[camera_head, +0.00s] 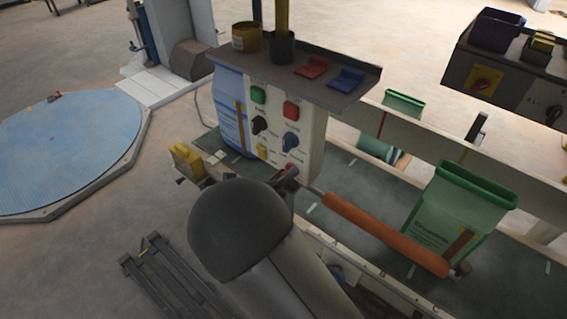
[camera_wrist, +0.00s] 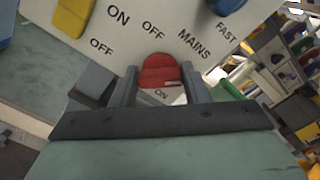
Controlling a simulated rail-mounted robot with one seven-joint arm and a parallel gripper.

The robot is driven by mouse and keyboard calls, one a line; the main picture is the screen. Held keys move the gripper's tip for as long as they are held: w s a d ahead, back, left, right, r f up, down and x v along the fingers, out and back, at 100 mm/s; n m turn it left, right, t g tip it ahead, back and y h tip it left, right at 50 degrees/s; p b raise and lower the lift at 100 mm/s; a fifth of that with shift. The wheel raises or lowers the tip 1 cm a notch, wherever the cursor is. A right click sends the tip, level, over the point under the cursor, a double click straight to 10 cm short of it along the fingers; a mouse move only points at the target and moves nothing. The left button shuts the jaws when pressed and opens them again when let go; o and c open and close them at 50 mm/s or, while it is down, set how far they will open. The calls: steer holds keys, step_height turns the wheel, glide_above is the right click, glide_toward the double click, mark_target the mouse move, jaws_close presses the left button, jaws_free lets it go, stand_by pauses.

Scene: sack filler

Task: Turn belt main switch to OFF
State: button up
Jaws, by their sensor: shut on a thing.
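A red rotary knob (camera_wrist: 158,72) sits on the white control panel (camera_head: 302,140), low on its face. In the wrist view it lies between the two fingers of my gripper (camera_wrist: 158,88), which is shut on it.
A yellow switch (camera_wrist: 72,14) and a blue knob (camera_wrist: 226,5) flank the red knob. Green and red buttons and a black knob (camera_head: 260,125) are higher up. An orange roller bar (camera_head: 385,233) and a green sack (camera_head: 455,215) are to the right, over the belt.

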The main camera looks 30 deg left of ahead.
steer(key=shift+f+n+p, duration=0.15)
steer(key=shift+n+p, duration=3.6)
steer(key=shift+n, duration=0.85)
steer(key=o, duration=1)
steer(key=s+b, duration=0.1)
steer(key=s, duration=0.4)
steer(key=s+a+b, duration=0.1)
steer(key=s, duration=0.5)
steer(key=s+a+b, duration=0.1)
steer(key=s+b, duration=0.1)
steer(key=s, duration=0.4)
steer(key=shift+s, duration=0.2)
steer(key=shift+w, duration=0.1)
